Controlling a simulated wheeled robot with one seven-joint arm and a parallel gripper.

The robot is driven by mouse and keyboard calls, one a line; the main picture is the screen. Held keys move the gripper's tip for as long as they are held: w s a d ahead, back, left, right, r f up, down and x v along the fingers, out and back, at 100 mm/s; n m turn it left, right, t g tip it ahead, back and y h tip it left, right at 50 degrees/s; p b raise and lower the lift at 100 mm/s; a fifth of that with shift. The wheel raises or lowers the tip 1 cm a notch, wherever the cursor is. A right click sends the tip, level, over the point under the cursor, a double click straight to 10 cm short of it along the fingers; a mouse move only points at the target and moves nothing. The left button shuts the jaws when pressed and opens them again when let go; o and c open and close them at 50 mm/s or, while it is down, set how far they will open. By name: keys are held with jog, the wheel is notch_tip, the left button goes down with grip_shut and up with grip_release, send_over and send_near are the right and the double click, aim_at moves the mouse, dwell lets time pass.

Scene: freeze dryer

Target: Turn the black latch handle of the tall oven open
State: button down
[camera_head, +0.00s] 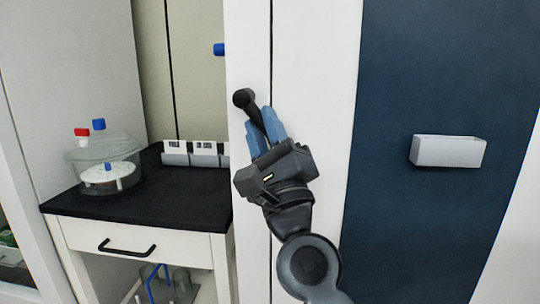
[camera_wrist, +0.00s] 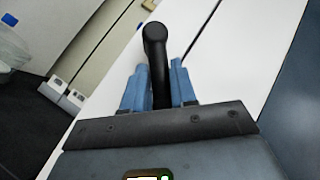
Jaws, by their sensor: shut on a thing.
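The black latch handle (camera_head: 243,98) is on the white front of the tall oven (camera_head: 318,80), near a dark vertical seam. In the head view it slants from its round knob at upper left down to the right. My gripper (camera_head: 264,127) reaches up to it from below, with its blue fingers on either side of the handle's bar, shut on it. In the wrist view the handle (camera_wrist: 155,50) rises between the two blue fingers (camera_wrist: 160,85), its rounded end beyond the tips. The bar's lower end is hidden by my gripper.
A dark blue panel (camera_head: 400,230) with a white box-shaped holder (camera_head: 448,151) is at right. At left, a black-topped cabinet (camera_head: 150,205) bears a clear vessel (camera_head: 105,160) with red and blue caps and small white boxes (camera_head: 203,155). A blue knob (camera_head: 219,49) shows above.

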jog(key=a+m+t+h+b, duration=0.1)
jog(key=m+h+b, duration=0.2)
jog(key=m+h, duration=0.1)
jog(key=a+f+m+t+h+b, duration=0.1)
jog(key=m+h+b, duration=0.2)
jog(key=m+h, duration=0.2)
jog(key=a+f+m+t+h+b, duration=0.1)
jog(key=m+h+b, duration=0.3)
jog(key=m, duration=0.2)
jog(key=shift+w+t+h, duration=0.1)
jog(key=shift+t+h, duration=0.2)
jog(key=shift+h, duration=0.1)
jog(key=shift+a+r+m+h+b, duration=0.2)
jog(key=shift+m+h+b, duration=0.3)
jog(key=shift+m+h, duration=0.35)
jog(key=shift+a+r+m+h+b, duration=0.15)
jog(key=shift+m+h+b, duration=0.3)
jog(key=shift+m+h, duration=0.35)
jog(key=shift+m+g+h, duration=0.25)
jog(key=shift+m+g, duration=0.1)
jog(key=shift+g, duration=0.05)
jog(key=c, duration=1)
grip_release()
jog(key=shift+o, duration=0.2)
jog(key=v, duration=0.8)
jog(key=shift+p, duration=0.3)
